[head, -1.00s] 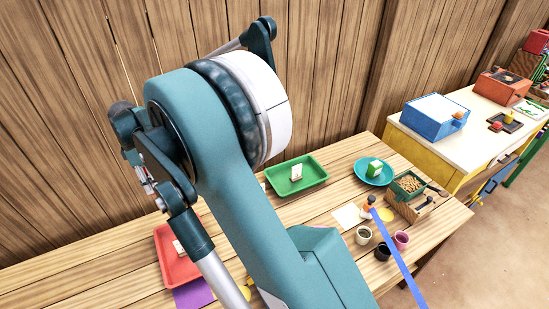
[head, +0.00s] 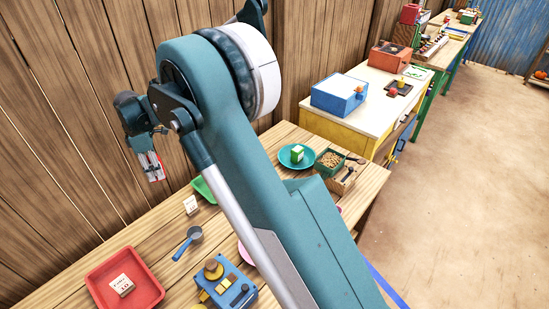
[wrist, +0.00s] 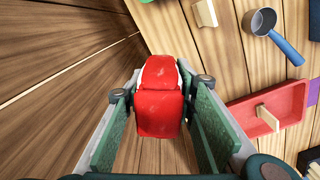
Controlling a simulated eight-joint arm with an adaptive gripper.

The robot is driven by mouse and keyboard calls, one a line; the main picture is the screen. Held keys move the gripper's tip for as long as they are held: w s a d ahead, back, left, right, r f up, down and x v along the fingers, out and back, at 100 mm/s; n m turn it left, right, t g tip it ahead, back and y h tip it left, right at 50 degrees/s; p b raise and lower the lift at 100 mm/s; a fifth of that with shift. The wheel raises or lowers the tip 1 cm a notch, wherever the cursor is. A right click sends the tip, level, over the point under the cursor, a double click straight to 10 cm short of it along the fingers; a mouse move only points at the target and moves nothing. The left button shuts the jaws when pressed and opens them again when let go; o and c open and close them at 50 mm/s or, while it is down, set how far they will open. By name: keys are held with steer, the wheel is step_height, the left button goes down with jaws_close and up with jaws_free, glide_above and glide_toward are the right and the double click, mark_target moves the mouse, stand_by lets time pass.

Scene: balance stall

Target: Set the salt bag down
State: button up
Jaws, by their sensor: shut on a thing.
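The salt bag (wrist: 160,105), red with a little white at its sides, is between the fingers of my gripper (wrist: 158,112) in the wrist view. My gripper is shut on it. In the head view my gripper (head: 150,163) is at the left, in front of the plank wall, with a small red part of the bag (head: 156,175) showing below it. The bag appears to be held up above the table (head: 60,285), near its wall side. The wrist view shows wood behind the bag; the bag's underside cannot be made out.
A red tray (head: 93,283) with a card stands at the front left. A blue-handled scoop (head: 190,240), a card stand (head: 190,205) and a blue device (head: 228,285) are nearby. A green tray is partly hidden by my arm. A teal plate (head: 284,158) and a crate (head: 345,184) are farther back.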

steer(key=w+d+m, duration=0.2)
steer(key=w+d, duration=0.4)
steer(key=d, duration=1)
steer(key=w+d+m, duration=0.2)
steer(key=w+d, duration=0.5)
steer(key=d, duration=0.9)
steer(key=w+d+m, duration=0.2)
steer(key=w+d, duration=0.4)
steer(key=d, duration=0.9)
steer(key=s+d+m, duration=0.3)
steer(key=d, duration=2.1)
steer(key=s+d+m, duration=0.3)
steer(key=d+m, duration=0.1)
steer(key=d, duration=2)
steer(key=f, duration=0.5)
steer(key=shift+s+d+b, duration=0.15)
steer(key=shift+s+b, duration=0.1)
steer(key=shift+b, duration=0.05)
steer(key=shift+f, duration=3.15)
